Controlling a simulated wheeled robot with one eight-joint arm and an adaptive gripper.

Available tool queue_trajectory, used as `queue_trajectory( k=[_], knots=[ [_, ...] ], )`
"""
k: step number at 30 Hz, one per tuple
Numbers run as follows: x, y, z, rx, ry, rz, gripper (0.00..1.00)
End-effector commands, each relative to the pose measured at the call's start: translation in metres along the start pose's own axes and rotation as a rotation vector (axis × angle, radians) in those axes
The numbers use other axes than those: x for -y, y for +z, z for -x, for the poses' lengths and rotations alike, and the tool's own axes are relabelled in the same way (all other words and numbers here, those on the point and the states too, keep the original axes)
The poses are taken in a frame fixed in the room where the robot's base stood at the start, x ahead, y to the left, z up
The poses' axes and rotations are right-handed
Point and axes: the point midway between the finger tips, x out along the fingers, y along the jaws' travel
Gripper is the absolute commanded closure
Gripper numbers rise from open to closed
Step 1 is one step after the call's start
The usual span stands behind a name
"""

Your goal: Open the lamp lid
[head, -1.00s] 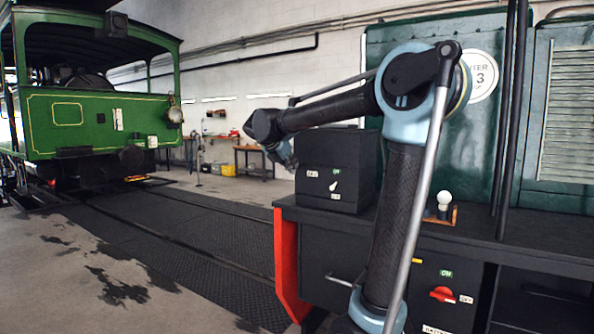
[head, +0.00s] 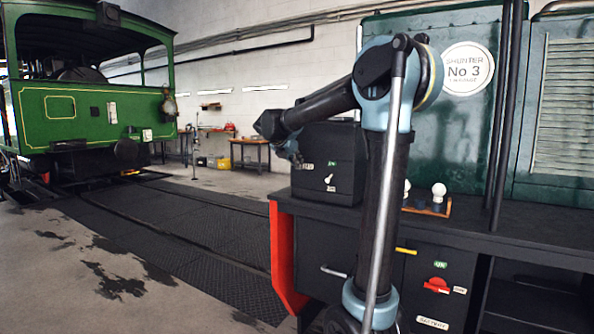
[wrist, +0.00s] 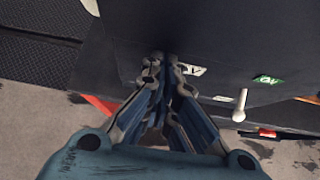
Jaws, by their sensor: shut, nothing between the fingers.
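A black box (head: 340,150) stands on the dark deck of the green engine, in the head view's middle; I cannot tell for sure whether it is the lamp. Its near face carries a green label (head: 331,163) and a white lever (head: 328,179). The lever (wrist: 240,104) and green label (wrist: 268,79) also show in the wrist view. No lid stands out as a separate part. My gripper (head: 297,161) is at the box's left edge in the head view. In the wrist view my gripper (wrist: 165,64) is shut and empty, its tips overlapping the dark box; contact is unclear.
A wooden holder (head: 446,209) with white bulbs (head: 438,192) stands on the deck to the right. Below are a silver handle (head: 333,271), a yellow handle (head: 405,250) and a red rotary switch (head: 437,285). A green tram (head: 90,115) stands at left, with open floor between.

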Motion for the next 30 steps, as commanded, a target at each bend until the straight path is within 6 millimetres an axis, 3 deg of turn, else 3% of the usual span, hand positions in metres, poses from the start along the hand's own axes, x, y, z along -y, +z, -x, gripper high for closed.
queue_trajectory(
  k=[20,30],
  knots=[
    [-0.004,0.01,0.008,0.001,0.02,-0.024,1.0],
    [-0.026,0.051,0.04,0.002,0.151,-0.19,1.0]
  ],
)
